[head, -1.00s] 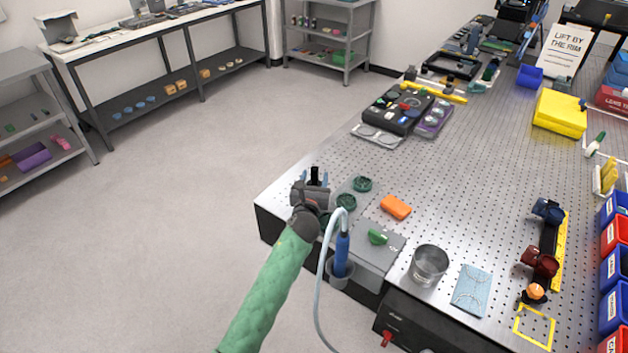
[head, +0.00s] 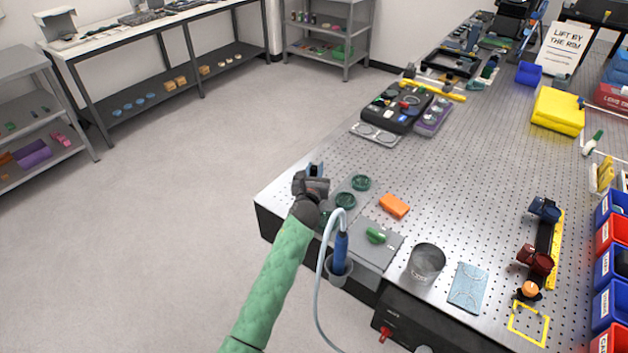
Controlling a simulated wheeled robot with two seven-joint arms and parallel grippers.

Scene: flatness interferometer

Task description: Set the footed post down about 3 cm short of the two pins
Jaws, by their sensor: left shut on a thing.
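My left gripper (head: 315,171), at the end of my green-sleeved arm, is above the near left corner of the perforated metal table (head: 290,192). I cannot make out the two pins; the gripper and wrist cover part of the table there. My right gripper is not in view.
An orange block (head: 394,206), a grey plate (head: 386,252) with a green piece and a metal cup (head: 427,262) stand farther right. A blue tool with a pale hose (head: 340,250) is at the near edge. The table middle is mostly clear.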

